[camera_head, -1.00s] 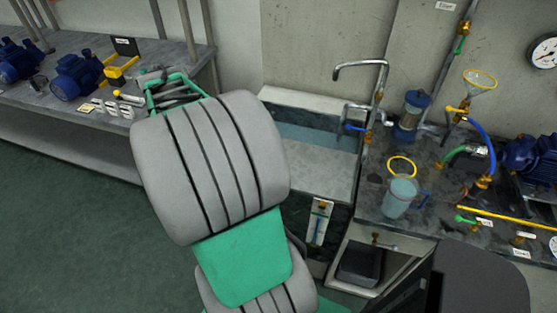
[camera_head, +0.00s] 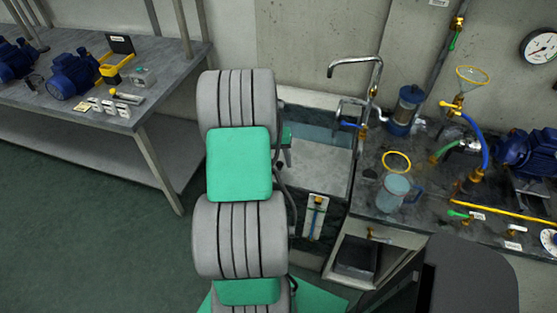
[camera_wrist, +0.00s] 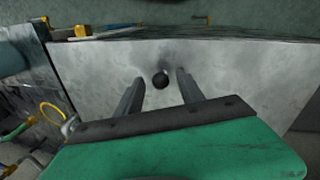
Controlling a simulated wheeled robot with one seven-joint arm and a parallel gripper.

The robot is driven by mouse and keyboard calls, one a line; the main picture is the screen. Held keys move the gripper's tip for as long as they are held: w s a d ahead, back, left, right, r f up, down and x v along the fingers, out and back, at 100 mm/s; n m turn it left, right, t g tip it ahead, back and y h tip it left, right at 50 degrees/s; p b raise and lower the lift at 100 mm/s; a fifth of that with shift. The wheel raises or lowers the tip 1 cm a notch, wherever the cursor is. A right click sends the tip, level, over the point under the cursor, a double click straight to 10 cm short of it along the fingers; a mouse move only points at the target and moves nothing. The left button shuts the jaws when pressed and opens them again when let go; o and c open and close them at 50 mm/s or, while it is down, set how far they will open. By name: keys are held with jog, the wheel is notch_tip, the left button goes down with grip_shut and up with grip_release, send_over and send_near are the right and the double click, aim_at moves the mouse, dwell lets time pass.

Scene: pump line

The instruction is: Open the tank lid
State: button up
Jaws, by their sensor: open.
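The tank lid (camera_head: 325,172) is a flat grey plate over the front part of the tank (camera_head: 310,98); a strip of blue water shows behind it. I cannot tell the height of the fingertips above the lid. In the head view my arm hides the left part of the lid and most of the gripper.
A bent metal tap (camera_head: 352,68) stands at the tank's right. On the right counter are a jug (camera_head: 393,193), a blue-capped filter (camera_head: 405,110), hoses and a blue pump (camera_head: 528,150). A bench (camera_head: 165,88) with pumps stands at the left.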

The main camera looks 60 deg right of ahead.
jog(key=shift+c, duration=0.3)
grip_shut()
dwell(1.1)
